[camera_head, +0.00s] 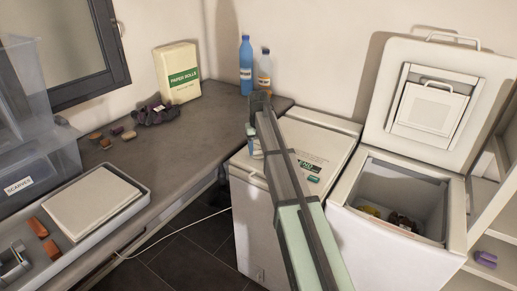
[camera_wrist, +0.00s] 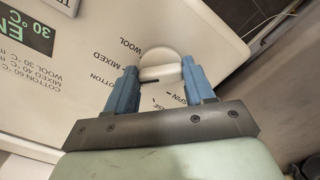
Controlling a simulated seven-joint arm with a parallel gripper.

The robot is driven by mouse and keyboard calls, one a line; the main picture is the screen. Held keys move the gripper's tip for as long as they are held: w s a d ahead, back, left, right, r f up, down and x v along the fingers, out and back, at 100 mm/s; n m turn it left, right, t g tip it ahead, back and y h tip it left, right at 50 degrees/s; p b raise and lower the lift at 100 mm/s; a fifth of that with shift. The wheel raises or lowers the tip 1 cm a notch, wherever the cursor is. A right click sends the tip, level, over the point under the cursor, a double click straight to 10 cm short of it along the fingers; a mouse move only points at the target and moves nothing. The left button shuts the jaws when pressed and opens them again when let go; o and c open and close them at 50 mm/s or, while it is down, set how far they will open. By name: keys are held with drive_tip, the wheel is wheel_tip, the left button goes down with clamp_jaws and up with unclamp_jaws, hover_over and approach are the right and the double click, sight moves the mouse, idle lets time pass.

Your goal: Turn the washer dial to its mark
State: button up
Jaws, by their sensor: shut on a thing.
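The washer dial (camera_wrist: 160,62) is a round white knob on the white panel in the wrist view. A short dark line shows on its near side. Around it are printed words, including WOOL, MIXED, COTTON and SPIN; others are partly covered. My gripper (camera_wrist: 160,82) has its two blue fingers on either side of the dial and is shut on it.
A dark panel (camera_wrist: 40,40) with green "30 °C" text lies left of the dial. The right machine (camera_head: 385,235) stands open with items inside, its lid (camera_head: 385,70) raised. Blue (camera_head: 246,65) and clear (camera_head: 265,72) bottles stand behind my gripper.

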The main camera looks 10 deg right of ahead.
sight(259, 150)
drive_tip(key=shift+n, duration=0.4)
drive_tip(key=n, duration=0.3)
drive_tip(key=shift+d+n, duration=0.1)
drive_tip(key=shift+n, duration=2.4)
drive_tip(key=shift+d, duration=0.1)
drive_tip(key=o, duration=1)
drive_tip(key=shift+o, duration=0.2)
drive_tip(key=shift+r, duration=0.1)
wheel_tip(259, 150, up, 14)
drive_tip(key=shift+f, duration=0.2)
